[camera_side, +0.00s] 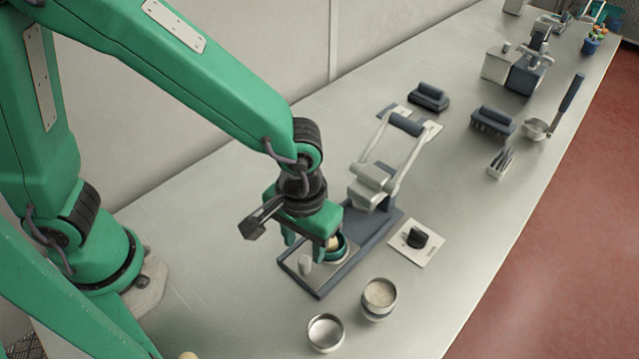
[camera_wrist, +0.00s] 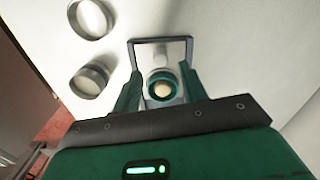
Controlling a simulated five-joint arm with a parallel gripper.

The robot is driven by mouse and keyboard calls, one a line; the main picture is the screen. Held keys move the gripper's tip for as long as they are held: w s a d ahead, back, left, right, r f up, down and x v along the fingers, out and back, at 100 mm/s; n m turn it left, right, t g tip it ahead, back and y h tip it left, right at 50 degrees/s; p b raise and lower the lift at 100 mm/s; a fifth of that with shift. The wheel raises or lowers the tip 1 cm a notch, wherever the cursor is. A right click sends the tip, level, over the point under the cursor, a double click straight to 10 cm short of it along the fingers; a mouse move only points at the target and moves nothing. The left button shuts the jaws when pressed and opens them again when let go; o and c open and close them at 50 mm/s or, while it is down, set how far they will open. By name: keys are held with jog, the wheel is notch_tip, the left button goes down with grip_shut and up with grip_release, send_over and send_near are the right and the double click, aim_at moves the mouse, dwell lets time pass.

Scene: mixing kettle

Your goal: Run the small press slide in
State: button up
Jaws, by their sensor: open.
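The small press (camera_side: 378,185) stands mid-bench, with a pale frame, a raised dark-grip handle and a dark base. Its slide (camera_side: 325,278) is a light plate at the front end of the base, out from under the press head. It also shows in the wrist view (camera_wrist: 176,48). On it are a pale upright knob (camera_side: 304,264) and a green round cup (camera_side: 345,248) holding a cream ball (camera_wrist: 162,90). My gripper (camera_side: 307,250) is open above the slide. In the wrist view its fingers lie either side of the cup; contact cannot be told.
Brushes (camera_side: 492,122) and a ladle (camera_side: 537,128) lie farther back.

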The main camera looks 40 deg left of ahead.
aim_at(304, 259)
jog(key=shift+f, duration=3)
grip_shut()
